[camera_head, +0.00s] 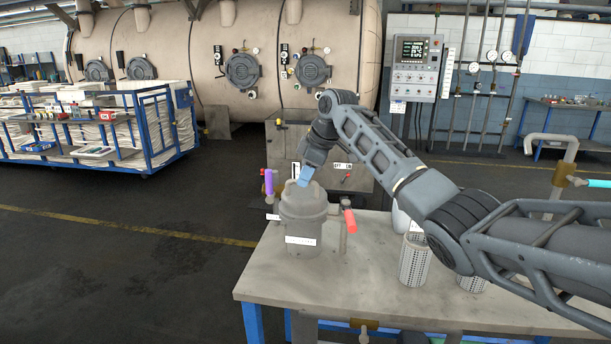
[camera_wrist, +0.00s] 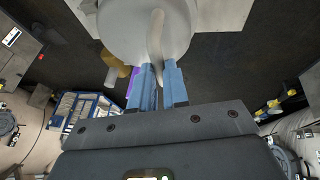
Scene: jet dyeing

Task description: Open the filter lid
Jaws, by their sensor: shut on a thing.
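The grey filter housing (camera_head: 303,228) stands upright on the table, with a white label on its front. Its round lid (camera_head: 312,193) sits on top and looks level. In the wrist view the lid (camera_wrist: 182,35) fills the top middle, with a curved bar handle (camera_wrist: 156,38) across it. My gripper (camera_head: 304,180) reaches down to the lid from above. In the wrist view its blue fingers (camera_wrist: 158,72) stand on either side of the handle's near end and are shut on it. The fingertip contact is partly hidden in the head view.
A purple-handled valve (camera_head: 269,182) stands left of the housing and a red-handled valve (camera_head: 350,220) right of it. Perforated metal baskets (camera_head: 414,262) stand on the table (camera_head: 400,308) under my arm. The table's front middle is clear. A control panel (camera_head: 416,66) stands behind.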

